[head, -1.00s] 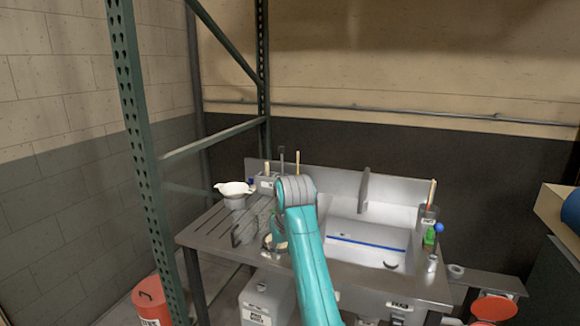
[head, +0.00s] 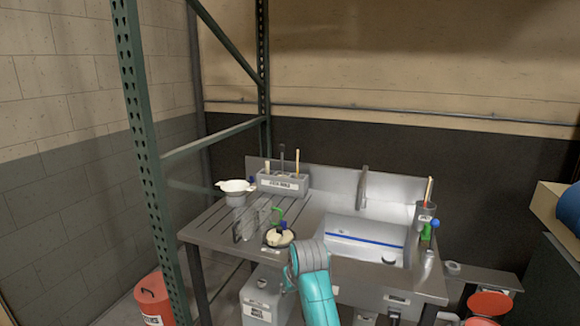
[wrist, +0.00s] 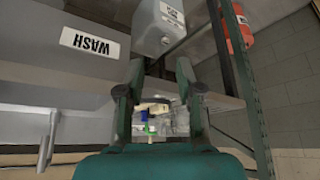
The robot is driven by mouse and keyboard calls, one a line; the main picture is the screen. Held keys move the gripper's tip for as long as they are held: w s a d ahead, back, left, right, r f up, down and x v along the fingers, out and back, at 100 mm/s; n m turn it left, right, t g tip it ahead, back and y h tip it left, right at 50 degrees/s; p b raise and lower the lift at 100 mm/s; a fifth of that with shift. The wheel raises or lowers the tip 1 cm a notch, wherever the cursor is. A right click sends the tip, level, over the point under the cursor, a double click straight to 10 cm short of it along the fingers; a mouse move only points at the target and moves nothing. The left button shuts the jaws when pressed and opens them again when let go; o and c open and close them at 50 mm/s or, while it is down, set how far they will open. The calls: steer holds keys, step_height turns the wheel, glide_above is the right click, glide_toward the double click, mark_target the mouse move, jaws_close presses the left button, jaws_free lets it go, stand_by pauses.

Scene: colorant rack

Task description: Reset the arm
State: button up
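My teal arm (head: 314,285) reaches up from the bottom of the head view, in front of the steel sink table (head: 207,242). It is lower than the tabletop items and its end is near the table's front edge. My gripper (wrist: 156,72) shows in the wrist view with its two dark fingers well apart and nothing held between them. The fingers are not clear in the head view.
Green rack posts (head: 140,130) rise at left. A labelled container (head: 262,297) and a red bucket (head: 152,299) are below.

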steer(key=s+d+f+t, duration=0.1)
steer(key=s+d+f, duration=0.2)
steer(key=s+f, duration=0.35)
steer(key=s+d+f+m+t, duration=0.1)
steer(key=s+d+f, duration=0.2)
steer(key=s+f, duration=0.35)
steer(key=s+d+f+t, duration=0.1)
steer(key=s+d+f, duration=0.3)
steer(key=f, duration=0.5)
steer(key=s+d+f+t, duration=0.2)
steer(key=s, duration=1)
steer(key=s+d+r+m+t, duration=0.1)
steer(key=s+d+r, duration=0.15)
steer(key=s, duration=0.65)
steer(key=s+d+r+t+h, duration=0.1)
steer(key=s+r, duration=0.3)
steer(key=s, duration=0.4)
steer(key=s+d+r+m+t, duration=0.15)
steer(key=s+r, duration=0.25)
steer(key=s, duration=0.5)
steer(key=s+r, duration=0.6)
steer(key=r, duration=0.3)
steer(key=shift+d+t+h, duration=0.3)
steer(key=shift+d+t, duration=0.05)
steer(key=shift+d, duration=0.05)
